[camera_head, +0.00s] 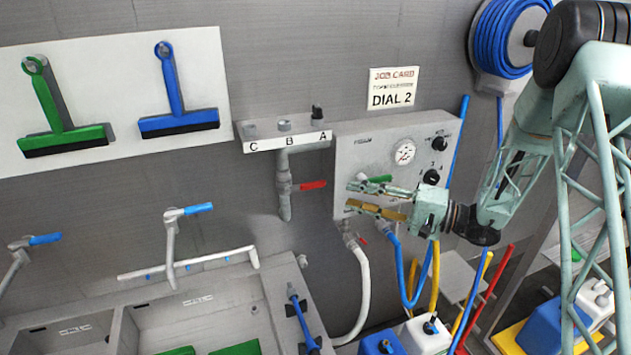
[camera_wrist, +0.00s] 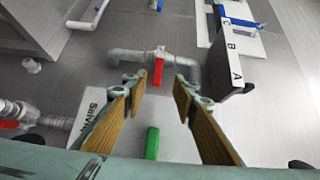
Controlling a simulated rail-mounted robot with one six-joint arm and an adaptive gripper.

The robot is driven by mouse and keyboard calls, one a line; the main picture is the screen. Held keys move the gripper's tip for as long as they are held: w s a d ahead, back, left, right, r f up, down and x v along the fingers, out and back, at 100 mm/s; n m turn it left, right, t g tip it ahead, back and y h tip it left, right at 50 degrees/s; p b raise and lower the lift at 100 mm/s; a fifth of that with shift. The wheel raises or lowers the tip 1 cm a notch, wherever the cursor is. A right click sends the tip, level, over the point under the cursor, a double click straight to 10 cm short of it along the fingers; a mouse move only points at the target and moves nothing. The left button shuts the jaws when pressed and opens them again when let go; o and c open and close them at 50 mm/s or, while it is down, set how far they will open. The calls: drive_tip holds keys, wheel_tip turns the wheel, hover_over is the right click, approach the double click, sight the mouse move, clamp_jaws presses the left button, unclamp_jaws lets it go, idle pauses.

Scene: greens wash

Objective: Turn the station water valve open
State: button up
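A red valve lever (camera_head: 313,185) sticks out to the right from a grey wall pipe (camera_head: 284,188) below the A/B/C shelf. In the wrist view the red lever (camera_wrist: 158,73) shows in line with the gap between my fingertips, and its pipe (camera_wrist: 127,57) runs across beyond them. My gripper (camera_head: 350,196) is open and empty, pointing left toward the lever, just to its right. The fingers, with tan pads, show apart in the wrist view (camera_wrist: 160,84). They appear apart from the lever; exact depth is hard to tell. No label names this valve.
A panel (camera_head: 352,146) with a gauge, black dials and a green lever (camera_wrist: 152,143) lies behind and beside my gripper. The shelf (camera_head: 262,146) is above the lever. White, blue and yellow hoses hang below. A sink (camera_head: 272,295) stands at lower left.

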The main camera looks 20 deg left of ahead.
sight(317, 186)
drive_tip(key=shift+w+f+t, duration=0.3)
drive_tip(key=shift+w, duration=0.25)
drive_tip(key=shift+a, duration=0.1)
drive_tip(key=shift+w+a+p, duration=0.25)
drive_tip(key=shift+a+p, duration=0.35)
drive_tip(key=shift+a, duration=1.65)
drive_tip(key=shift+w+a+p, duration=0.25)
drive_tip(key=shift+a+p, duration=0.3)
drive_tip(key=shift+a, duration=1.65)
drive_tip(key=shift+w+a+p, duration=0.25)
drive_tip(key=shift+a+p, duration=0.35)
drive_tip(key=shift+a, duration=1.65)
drive_tip(key=shift+c, duration=0.2)
clamp_jaws()
